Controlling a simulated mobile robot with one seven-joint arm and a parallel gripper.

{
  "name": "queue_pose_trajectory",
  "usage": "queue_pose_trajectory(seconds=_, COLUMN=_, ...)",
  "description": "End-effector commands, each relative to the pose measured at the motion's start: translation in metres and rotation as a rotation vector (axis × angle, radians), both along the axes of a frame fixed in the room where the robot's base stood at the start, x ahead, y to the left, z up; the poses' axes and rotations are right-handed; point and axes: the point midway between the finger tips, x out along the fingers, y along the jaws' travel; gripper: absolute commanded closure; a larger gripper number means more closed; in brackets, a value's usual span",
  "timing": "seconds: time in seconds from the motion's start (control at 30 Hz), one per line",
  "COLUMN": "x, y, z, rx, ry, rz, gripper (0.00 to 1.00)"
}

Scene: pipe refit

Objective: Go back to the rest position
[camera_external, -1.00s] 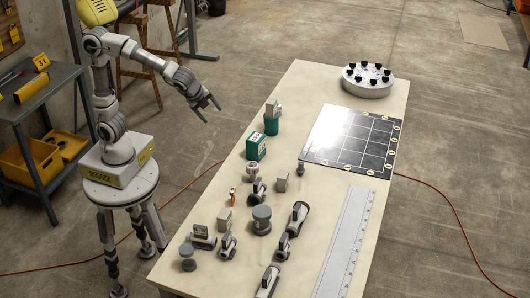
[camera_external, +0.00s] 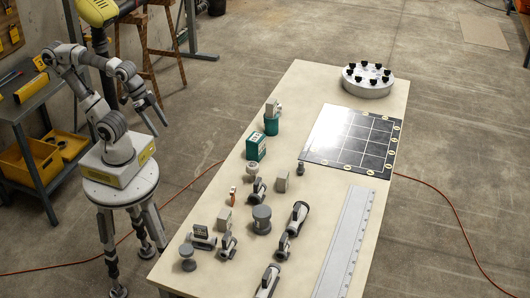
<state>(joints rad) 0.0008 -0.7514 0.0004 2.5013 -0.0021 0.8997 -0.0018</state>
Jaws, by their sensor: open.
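My gripper (camera_external: 158,119) is open and empty, its two fingers pointing down and to the right. It hangs in the air to the left of the long table (camera_external: 325,85), clear of the table's edge. My arm is folded back over its base on the round stand. No object is between the fingers.
Several grey pipe fittings stand on the table's near half, among them a grey cylinder (camera_external: 262,219). A shelf (camera_external: 45,105) stands left.

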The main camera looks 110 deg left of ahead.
Motion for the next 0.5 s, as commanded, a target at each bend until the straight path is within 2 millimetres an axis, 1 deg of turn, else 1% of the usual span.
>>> queue_pose_trajectory(seconds=0.07, x=0.0, y=0.0, z=0.001, rx=0.001, ry=0.0, rz=0.0, gripper=0.27)
queue_pose_trajectory(seconds=0.17, x=0.0, y=0.0, z=0.007, rx=0.001, ry=0.0, rz=0.0, gripper=0.27)
queue_pose_trajectory(seconds=0.27, x=0.0, y=0.0, z=0.021, rx=0.003, ry=0.0, rz=-0.001, gripper=0.27)
queue_pose_trajectory(seconds=0.37, x=0.0, y=0.0, z=0.042, rx=0.003, ry=0.0, rz=-0.001, gripper=0.27)
queue_pose_trajectory(seconds=0.5, x=0.0, y=0.0, z=0.075, rx=0.003, ry=0.0, rz=-0.001, gripper=0.27)
